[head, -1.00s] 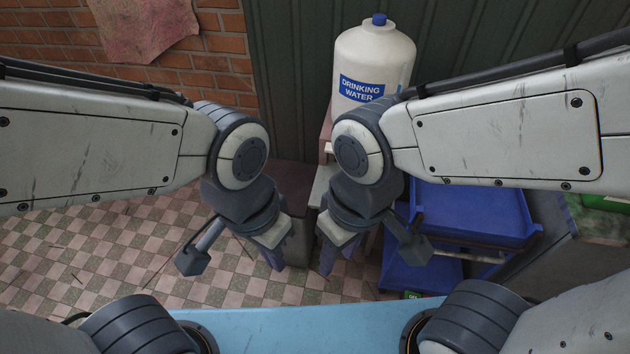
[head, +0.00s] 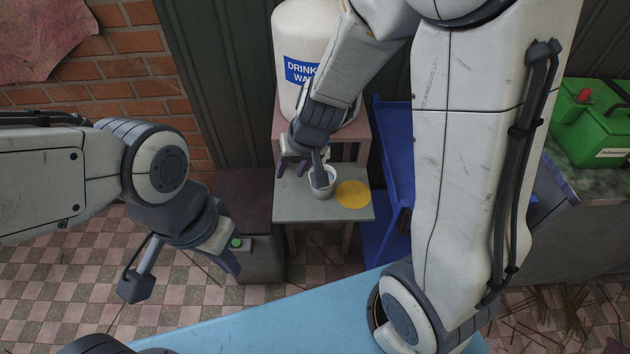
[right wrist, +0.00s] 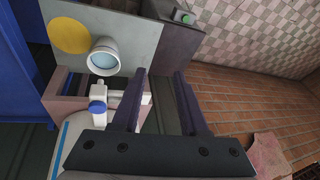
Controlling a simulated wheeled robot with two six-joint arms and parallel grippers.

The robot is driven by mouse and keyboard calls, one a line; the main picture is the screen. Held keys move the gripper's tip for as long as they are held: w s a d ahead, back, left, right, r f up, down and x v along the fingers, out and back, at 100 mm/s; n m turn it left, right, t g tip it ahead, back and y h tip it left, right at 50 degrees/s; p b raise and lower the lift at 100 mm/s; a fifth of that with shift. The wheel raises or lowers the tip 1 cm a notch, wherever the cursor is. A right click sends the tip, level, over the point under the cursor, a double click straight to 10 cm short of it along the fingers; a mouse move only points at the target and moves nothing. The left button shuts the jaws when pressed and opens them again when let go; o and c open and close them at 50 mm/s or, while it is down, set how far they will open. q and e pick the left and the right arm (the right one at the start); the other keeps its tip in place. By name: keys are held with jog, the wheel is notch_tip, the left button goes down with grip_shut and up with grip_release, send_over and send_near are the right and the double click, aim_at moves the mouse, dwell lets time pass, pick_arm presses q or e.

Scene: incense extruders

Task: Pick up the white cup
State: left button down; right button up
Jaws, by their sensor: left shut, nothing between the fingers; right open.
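The white cup (head: 323,189) stands upright on a small grey stand (head: 292,211), just left of a flat yellow disc (head: 353,194). A dark part of my right arm hides some of the cup in the head view. In the right wrist view the cup (right wrist: 103,68) shows a bluish inside and lies left of both fingers, not between them. My right gripper (head: 293,169) is open and empty, left of the cup. It also shows in the right wrist view (right wrist: 163,75). My left gripper (head: 233,265) is shut and empty, lower left of the stand.
A white drinking water jug (head: 300,38) stands on a pinkish stand behind the cup. Its white tap with a blue knob (right wrist: 97,106) is close to the cup and left finger. A dark box with a green button (head: 258,250) is left; a blue rack (head: 393,150) is right.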

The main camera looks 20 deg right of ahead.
aim_at(334, 179)
jog(key=w+d+f+m+h+b, duration=0.3)
jog(key=w+d+f+m, duration=0.15)
jog(key=d+f, duration=0.75)
jog(key=shift+t, duration=0.4)
jog(key=b+x, duration=0.4)
jog(key=x, duration=0.1)
jog(key=d+b+x, duration=0.1)
jog(key=b+x, duration=0.1)
jog(key=x, duration=0.1)
jog(key=shift+w+r+b, duration=0.15)
jog(key=shift+w+b, duration=0.15)
jog(key=shift+w+f, duration=0.3)
jog(key=shift+f, duration=0.05)
pick_arm(q)
notch_tip(334, 179, down, 12)
pick_arm(e)
jog(key=shift+r, duration=0.1)
pick_arm(q)
jog(key=shift+r, duration=0.1)
pick_arm(e)
jog(key=shift+c, duration=0.2)
grip_shut()
